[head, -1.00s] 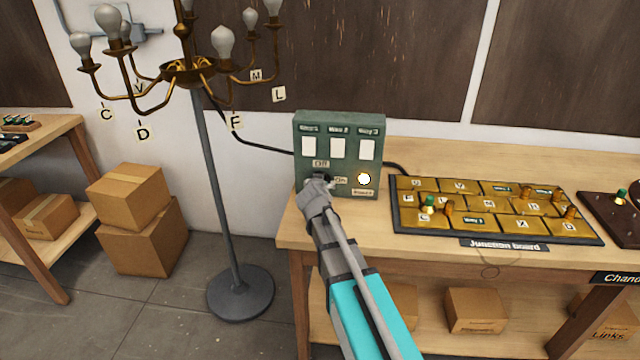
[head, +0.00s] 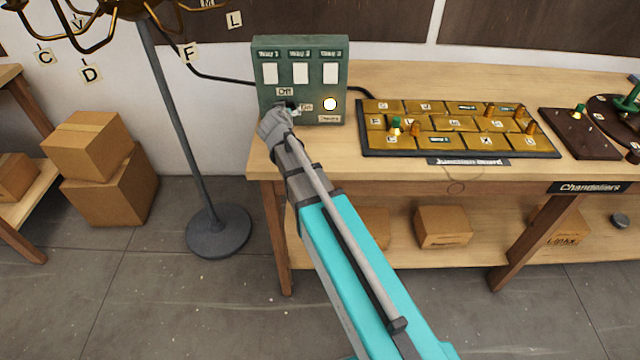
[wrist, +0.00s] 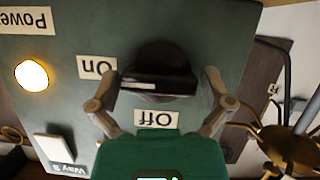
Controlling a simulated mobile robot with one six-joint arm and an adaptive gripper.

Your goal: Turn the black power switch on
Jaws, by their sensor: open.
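The black power switch (wrist: 158,72) is a round knob with a raised bar on the green control box (head: 270,103). In the wrist view, which is upside down, the bar lies crosswise. Its white mark is on the side of the "On" label (wrist: 97,68); the "Off" label (wrist: 156,119) is beyond the bar's long side. My gripper (wrist: 161,85) is open, with one finger on each side of the knob. I cannot tell whether they touch it. In the head view my gripper (head: 276,122) hides most of the switch.
The round light (head: 330,104) on the box glows. Three white rocker switches sit above it. The brass junction board (head: 375,153) lies to the right on the wooden bench. A chandelier stand (head: 185,130) is at left, near cardboard boxes (head: 95,145).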

